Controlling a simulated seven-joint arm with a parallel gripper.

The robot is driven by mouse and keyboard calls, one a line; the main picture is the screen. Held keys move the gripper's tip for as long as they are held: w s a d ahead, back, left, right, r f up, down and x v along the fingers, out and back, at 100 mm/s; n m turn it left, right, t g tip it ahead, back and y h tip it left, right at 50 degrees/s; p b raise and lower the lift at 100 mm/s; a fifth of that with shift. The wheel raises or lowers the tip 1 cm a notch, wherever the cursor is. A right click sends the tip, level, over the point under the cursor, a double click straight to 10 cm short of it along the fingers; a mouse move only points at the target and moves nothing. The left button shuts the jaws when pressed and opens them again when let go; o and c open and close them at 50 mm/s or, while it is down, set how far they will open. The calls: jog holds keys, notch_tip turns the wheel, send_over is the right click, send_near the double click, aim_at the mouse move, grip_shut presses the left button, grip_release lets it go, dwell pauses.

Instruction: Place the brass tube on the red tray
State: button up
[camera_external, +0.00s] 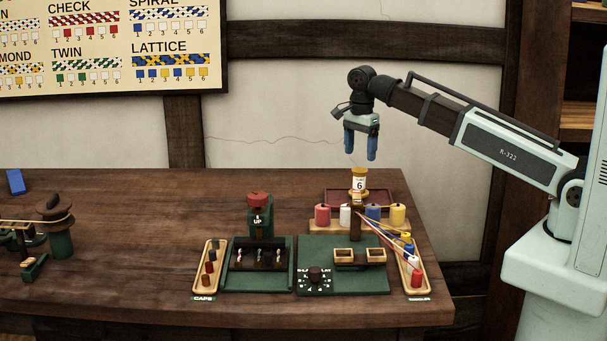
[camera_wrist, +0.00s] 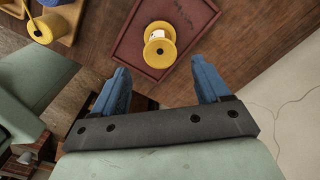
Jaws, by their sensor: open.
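A yellow, brass-coloured flanged tube (camera_external: 358,184) with a white label reading 6 stands upright at the back of the table. It is the only thing I see that could be the brass tube. In the wrist view the flanged tube (camera_wrist: 160,52) rests on the dark red tray (camera_wrist: 192,14), inside its rim. The red tray (camera_external: 333,196) is partly hidden in the external view behind a row of spools. My gripper (camera_external: 360,156) is open and empty, pointing down above the tube with a clear gap. In the wrist view the tube lies just beyond my fingertips (camera_wrist: 160,72).
A wooden rack with coloured spools (camera_external: 322,214) stands just in front of the tray. Threads run from a dark post (camera_external: 357,222) to a long tray of coloured pieces (camera_external: 414,274). Green machine bases (camera_external: 318,249) fill the front middle.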

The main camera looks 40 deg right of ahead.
jog(key=shift+r, duration=0.95)
